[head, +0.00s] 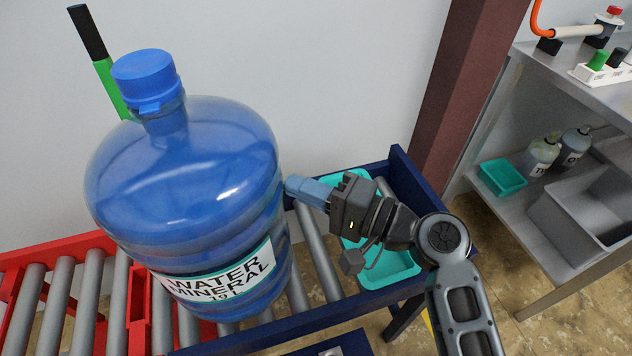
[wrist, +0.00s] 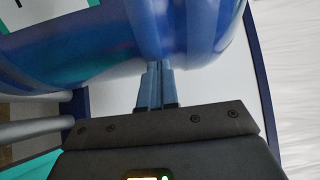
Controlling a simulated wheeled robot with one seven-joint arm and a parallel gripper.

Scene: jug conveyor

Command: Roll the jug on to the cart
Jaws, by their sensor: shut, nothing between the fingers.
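The large blue water jug (head: 190,185), with a blue cap and a "WATER MINERAL" label, stands upright on rollers at the left in the head view. It seems to straddle the red conveyor (head: 65,246) and the dark blue roller-topped cart (head: 335,313); its base is partly hidden. My gripper (head: 298,188) is shut and empty, its fingertips at the jug's right side. In the wrist view the closed fingers (wrist: 153,75) meet the lower edge of the jug (wrist: 110,45), apparently touching it.
A teal tray (head: 388,268) lies at the cart's right end, behind and under my wrist. A brown post (head: 468,80) rises behind the cart. A metal shelf (head: 590,75) with bottles and bins stands at the right. A green-and-black pole (head: 104,65) stands behind the jug.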

